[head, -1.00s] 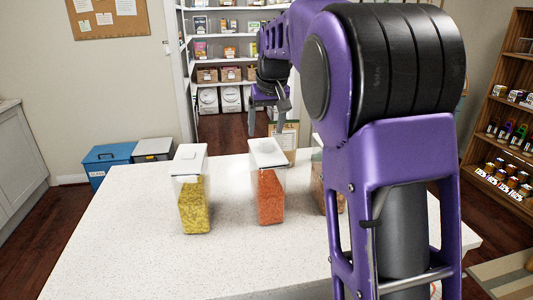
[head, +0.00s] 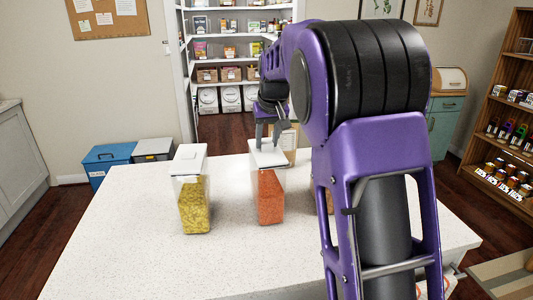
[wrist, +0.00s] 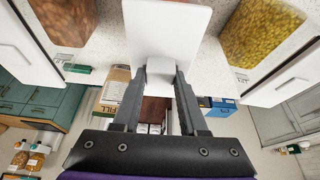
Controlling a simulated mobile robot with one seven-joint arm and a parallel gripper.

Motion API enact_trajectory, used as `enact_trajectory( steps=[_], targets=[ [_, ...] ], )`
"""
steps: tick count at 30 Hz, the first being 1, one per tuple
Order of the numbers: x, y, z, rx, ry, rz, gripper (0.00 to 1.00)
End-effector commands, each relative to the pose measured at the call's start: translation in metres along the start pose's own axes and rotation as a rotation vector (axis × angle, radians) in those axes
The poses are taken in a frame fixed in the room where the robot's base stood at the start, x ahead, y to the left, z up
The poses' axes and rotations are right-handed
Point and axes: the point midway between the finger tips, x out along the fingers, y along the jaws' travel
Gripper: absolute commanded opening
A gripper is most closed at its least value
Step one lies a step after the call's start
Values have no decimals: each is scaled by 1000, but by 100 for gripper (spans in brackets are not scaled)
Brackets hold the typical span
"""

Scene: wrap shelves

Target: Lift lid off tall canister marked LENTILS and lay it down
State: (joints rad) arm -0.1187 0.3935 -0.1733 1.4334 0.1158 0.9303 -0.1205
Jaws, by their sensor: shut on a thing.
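The middle tall clear canister (head: 271,196), full of orange-red contents that look like lentils, stands upright on the white speckled counter. Its square white lid (head: 265,159) appears to sit on top; the lid also fills the upper middle of the wrist view (wrist: 168,28). I cannot read a label on it. My gripper (head: 270,144) is above this lid. In the wrist view its two fingers are shut on the lid's white knob (wrist: 160,72), one finger on each side. The gripper partly hides the knob in the head view.
A yellow-filled canister (head: 194,205) stands left of the middle one. A brown-filled canister (wrist: 65,20) stands on the other side, mostly hidden by my arm in the head view. The counter's left and front (head: 130,240) are clear.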

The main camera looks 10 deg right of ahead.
Motion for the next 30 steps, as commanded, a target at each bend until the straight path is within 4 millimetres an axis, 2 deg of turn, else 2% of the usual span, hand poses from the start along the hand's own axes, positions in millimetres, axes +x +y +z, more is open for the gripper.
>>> enact_trajectory(
  steps=[1,3,4,15,20,27,30],
  targets=[
    [0,0,0,0,0,0,14],
    [0,0,0,0,0,0,2],
    [0,0,0,0,0,0,0],
    [-6,0,-3,0,3,0,0],
    [-29,0,-13,-1,6,0,0],
    [-73,0,-31,-1,4,1,0],
    [-85,0,-36,0,3,1,0]
  ],
)
